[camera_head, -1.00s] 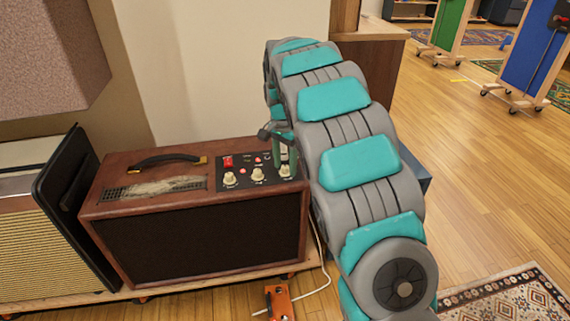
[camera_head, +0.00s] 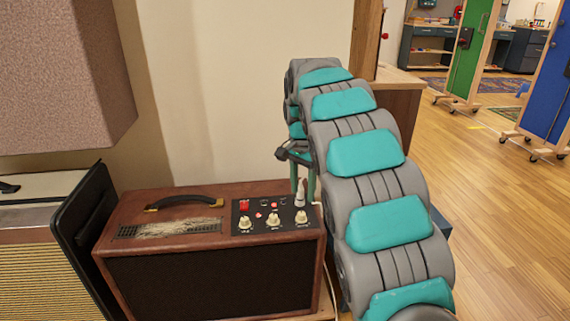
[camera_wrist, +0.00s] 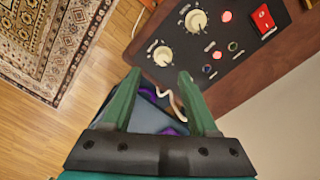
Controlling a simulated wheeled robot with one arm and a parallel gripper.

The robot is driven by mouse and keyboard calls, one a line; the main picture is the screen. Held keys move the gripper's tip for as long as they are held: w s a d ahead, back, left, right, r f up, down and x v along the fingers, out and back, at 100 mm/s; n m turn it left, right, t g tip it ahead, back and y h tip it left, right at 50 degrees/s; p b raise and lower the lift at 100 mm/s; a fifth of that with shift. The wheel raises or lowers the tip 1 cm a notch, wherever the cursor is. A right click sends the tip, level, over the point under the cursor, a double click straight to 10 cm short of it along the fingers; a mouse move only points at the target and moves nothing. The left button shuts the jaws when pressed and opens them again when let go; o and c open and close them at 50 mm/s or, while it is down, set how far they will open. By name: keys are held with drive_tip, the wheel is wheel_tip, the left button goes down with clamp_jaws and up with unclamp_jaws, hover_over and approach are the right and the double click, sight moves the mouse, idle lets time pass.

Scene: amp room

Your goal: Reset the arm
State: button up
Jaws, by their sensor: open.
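My arm reaches forward from the bottom right of the head view. My gripper (camera_head: 304,190) hangs just right of the amp's control panel, partly hidden by the arm. The wrist view shows my gripper (camera_wrist: 154,82) open, with its two green fingers apart and nothing held between them. The brown amp (camera_head: 215,270) stands below and left of it in the head view. The amp's black control panel (camera_head: 262,230) has cream knobs and a red switch, which also shows in the wrist view (camera_wrist: 263,20).
A second amp (camera_head: 28,250) with a black panel stands at the left. A pinkish box (camera_head: 60,75) hangs above it. A wooden cabinet (camera_head: 398,115) stands behind my arm. Green (camera_head: 468,60) and blue (camera_head: 543,85) wheeled boards stand at the right. The wooden floor (camera_head: 490,200) there is clear.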

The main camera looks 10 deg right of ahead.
drive_tip(key=s+d+r+n, duration=0.2)
drive_tip(key=s+n, duration=0.2)
drive_tip(key=s, duration=1.7)
drive_tip(key=s+f+n, duration=0.3)
drive_tip(key=s, duration=0.8)
drive_tip(key=s+a+f+n+g, duration=0.1)
drive_tip(key=s+f+n, duration=0.2)
drive_tip(key=s, duration=0.8)
drive_tip(key=shift+s+a+f+n, duration=0.25)
drive_tip(key=shift+s+n, duration=0.05)
drive_tip(key=shift+s, duration=0.1)
